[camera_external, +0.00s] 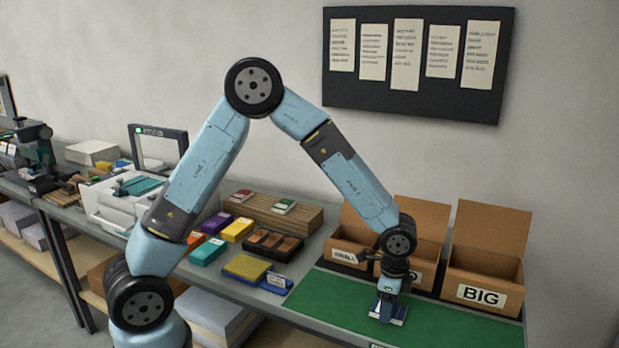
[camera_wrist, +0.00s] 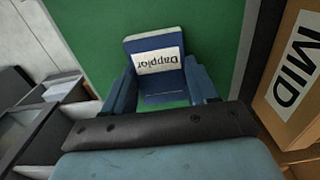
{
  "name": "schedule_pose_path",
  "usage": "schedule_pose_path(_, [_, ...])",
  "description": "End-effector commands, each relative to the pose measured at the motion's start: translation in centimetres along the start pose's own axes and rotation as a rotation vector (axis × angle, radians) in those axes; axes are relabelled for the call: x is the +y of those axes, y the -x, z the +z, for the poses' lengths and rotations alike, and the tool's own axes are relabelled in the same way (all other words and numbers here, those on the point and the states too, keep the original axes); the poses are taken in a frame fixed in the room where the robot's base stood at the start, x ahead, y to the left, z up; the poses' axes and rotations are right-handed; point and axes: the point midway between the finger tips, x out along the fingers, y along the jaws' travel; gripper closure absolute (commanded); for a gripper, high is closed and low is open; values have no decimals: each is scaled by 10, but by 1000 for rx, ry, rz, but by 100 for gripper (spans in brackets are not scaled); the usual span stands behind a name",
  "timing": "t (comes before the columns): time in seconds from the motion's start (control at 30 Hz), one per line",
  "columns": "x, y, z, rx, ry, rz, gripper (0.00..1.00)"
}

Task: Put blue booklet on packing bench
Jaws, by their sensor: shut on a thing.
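A blue booklet (camera_wrist: 153,43) with a white label reading "Dapplar" sits between the fingers of my gripper (camera_wrist: 165,90) in the wrist view. The fingers are shut on its two sides. In the external view my gripper (camera_external: 388,310) points down over the green mat (camera_external: 330,297) of the packing bench. The booklet (camera_external: 400,312) shows there as a small dark blue and white shape at the fingertips. The green mat (camera_wrist: 90,30) fills the ground behind the booklet in the wrist view. I cannot tell whether the booklet touches the mat.
Open cardboard boxes stand along the mat's back edge, including one marked BIG (camera_external: 482,272) and one marked MID (camera_wrist: 285,85) close to my gripper. The mat's right front is clear.

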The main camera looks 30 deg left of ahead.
Motion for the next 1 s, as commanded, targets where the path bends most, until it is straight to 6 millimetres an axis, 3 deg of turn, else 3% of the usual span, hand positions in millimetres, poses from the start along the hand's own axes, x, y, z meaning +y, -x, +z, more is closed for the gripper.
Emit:
schedule_pose_path(0.27, [0,-1,0,0,-1,0,73])
schedule_pose_path(0.3, [0,-2,0,0,-1,0,41])
schedule_pose_path(0.57, [0,-1,0,0,-1,0,17])
schedule_pose_path(0.83, [0,0,0,0,-1,-1,17])
schedule_pose_path(1.0, [0,15,0,1,-2,-3,17])
